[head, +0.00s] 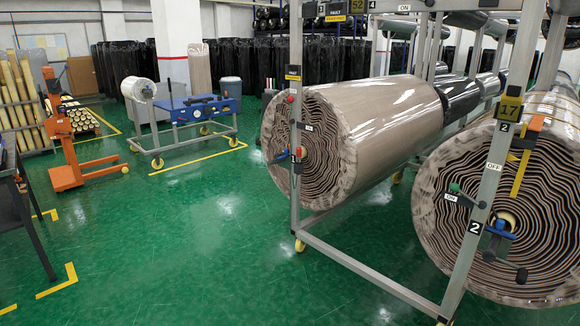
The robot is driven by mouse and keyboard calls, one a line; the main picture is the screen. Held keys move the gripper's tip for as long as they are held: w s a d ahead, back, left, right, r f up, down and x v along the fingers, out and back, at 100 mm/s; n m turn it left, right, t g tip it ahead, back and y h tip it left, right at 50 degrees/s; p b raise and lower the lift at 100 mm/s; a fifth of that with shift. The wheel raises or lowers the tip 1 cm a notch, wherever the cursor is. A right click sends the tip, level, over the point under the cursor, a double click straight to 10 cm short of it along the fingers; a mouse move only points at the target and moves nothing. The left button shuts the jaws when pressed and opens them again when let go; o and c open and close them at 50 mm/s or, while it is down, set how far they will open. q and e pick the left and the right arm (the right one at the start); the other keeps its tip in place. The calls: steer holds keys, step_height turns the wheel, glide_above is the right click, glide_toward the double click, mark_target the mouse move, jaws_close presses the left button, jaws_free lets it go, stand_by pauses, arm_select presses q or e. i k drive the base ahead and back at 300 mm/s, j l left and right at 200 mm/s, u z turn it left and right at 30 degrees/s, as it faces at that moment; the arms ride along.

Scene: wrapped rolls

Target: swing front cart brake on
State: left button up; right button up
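A grey metal roll cart frame (470,235) stands at the right, its near post marked 2 and 17. On this post a short dark lever with a green knob (454,188) points left, close to an ON label (450,197). An OFF label (494,166) sits higher and to the right. A blue crank bracket (498,231) is below. The left post (296,120) also bears a red-knobbed lever (297,153) and small labels; its exact setting is too small to tell. I cannot tell which lever is the front cart brake. Neither of my grippers is in view.
Large wrapped rolls (365,125) and (505,210) hang in the frame. A caster (300,245) stands under the left post. An orange lift (68,140) and a blue-topped cart (197,108) stand at the left. The green floor (190,240) in the middle is clear.

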mark_target(290, 99)
steer(key=i, duration=1.55)
